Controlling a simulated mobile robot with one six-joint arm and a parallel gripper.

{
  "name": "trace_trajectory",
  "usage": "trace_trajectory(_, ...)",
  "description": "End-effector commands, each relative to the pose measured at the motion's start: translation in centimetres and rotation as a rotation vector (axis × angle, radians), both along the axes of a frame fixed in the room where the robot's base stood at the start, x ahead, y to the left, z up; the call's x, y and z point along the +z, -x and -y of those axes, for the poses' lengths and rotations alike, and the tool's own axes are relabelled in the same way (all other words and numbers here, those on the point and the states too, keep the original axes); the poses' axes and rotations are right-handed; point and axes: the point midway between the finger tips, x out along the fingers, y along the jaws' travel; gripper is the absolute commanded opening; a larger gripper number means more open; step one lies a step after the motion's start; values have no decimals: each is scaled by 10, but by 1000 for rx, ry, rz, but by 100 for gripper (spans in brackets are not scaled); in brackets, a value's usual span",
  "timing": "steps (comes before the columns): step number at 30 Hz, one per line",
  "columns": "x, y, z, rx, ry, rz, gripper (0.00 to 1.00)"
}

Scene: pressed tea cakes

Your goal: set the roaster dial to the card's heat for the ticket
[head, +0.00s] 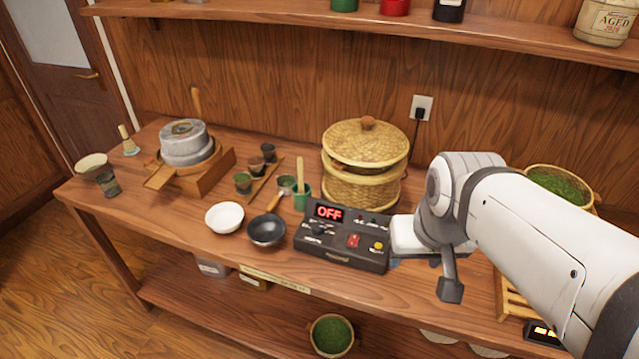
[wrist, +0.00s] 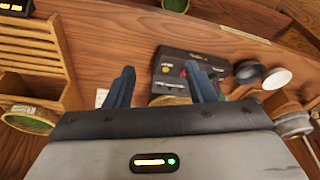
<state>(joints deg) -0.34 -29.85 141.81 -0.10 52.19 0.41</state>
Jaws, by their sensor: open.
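The roaster's black control box (head: 345,258) stands near the table's front edge, and its red display (head: 329,212) reads OFF. A dark dial (head: 318,230) sits below the display, left of a red switch (head: 353,240) and a yellow button (head: 378,245). The box also shows in the wrist view (wrist: 180,60), partly behind a finger. The dial's setting is too small to read. My gripper (wrist: 160,90) is open and empty, its two blue fingers apart. In the head view my arm reaches in just right of the box. I cannot make out a heat card or ticket.
A lidded woven basket (head: 362,188) stands behind the box. A black pan (head: 266,230) and a white bowl (head: 225,217) lie to its left. A wooden rack (wrist: 35,55) is at the left in the wrist view. A shelf (head: 400,27) runs along the wall above.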

Motion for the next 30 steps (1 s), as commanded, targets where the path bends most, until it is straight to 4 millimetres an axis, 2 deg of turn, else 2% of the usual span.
trace_trajectory(5, -8, -47, -17, 15, -10, -50, 54)
trace_trajectory(11, -29, -126, -52, 15, -19, -129, 54)
trace_trajectory(15, -55, -179, -85, 14, -17, -182, 54)
trace_trajectory(18, -77, -210, -110, 12, -12, -216, 54)
trace_trajectory(21, -97, -234, -131, 10, -8, -243, 54)
trace_trajectory(24, -112, -250, -146, 8, -3, -261, 54)
trace_trajectory(30, -127, -262, -159, 5, 1, -277, 54)
